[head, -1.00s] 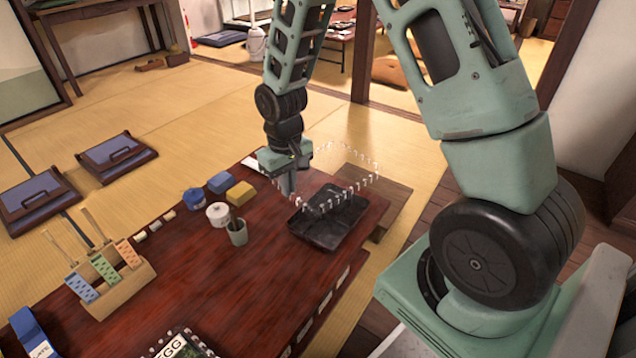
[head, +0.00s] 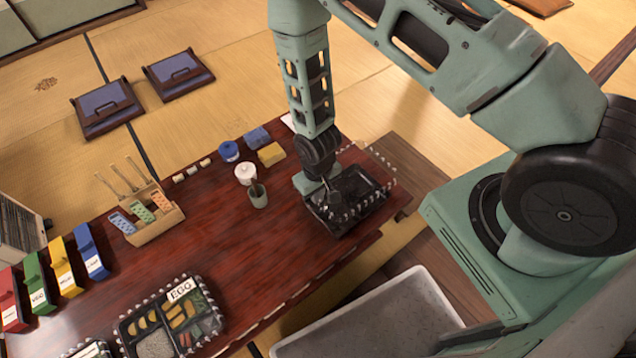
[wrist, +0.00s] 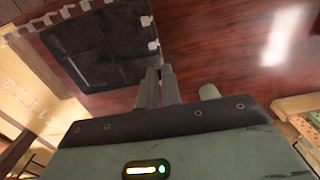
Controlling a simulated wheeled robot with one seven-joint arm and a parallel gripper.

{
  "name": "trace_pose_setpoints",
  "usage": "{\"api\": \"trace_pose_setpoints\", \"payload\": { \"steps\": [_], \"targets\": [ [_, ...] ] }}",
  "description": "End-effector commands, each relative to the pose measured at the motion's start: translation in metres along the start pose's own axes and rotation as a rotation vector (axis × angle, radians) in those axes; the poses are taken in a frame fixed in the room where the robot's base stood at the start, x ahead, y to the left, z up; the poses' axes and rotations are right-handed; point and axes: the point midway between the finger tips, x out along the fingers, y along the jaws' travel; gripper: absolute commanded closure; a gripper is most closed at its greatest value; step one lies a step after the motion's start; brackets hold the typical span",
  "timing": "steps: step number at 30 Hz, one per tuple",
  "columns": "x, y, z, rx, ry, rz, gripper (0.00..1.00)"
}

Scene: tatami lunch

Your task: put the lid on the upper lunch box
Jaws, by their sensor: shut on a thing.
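My gripper (head: 325,188) is at the far right end of the low table, over the black tray (head: 333,228). Its fingers (wrist: 158,86) are shut on the edge of a clear lid (head: 392,176), which shows mainly as a rim of white tabs. The lid overlaps the tray in the head view; its exact height above it is unclear. White tabs of the lid also show in the wrist view (wrist: 152,45). The upper lunch box (head: 128,341), black with food compartments and an EGG label, lies at the near left. Another lunch box (head: 92,352) is cut off below it.
A grey-green cup (head: 258,196), a white pot (head: 245,174), a blue jar (head: 229,151) and blue and yellow blocks (head: 271,154) stand left of my gripper. A wooden utensil holder (head: 150,232) and coloured boxes (head: 62,268) are farther left. The middle of the table (head: 225,255) is clear.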

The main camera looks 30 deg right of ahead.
Motion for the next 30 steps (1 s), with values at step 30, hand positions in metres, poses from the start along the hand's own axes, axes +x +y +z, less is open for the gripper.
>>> {"api": "trace_pose_setpoints", "payload": {
  "steps": [30],
  "targets": [
    [0.054,-0.002,0.004,-0.006,0.0,0.002,1.0]
  ]
}}
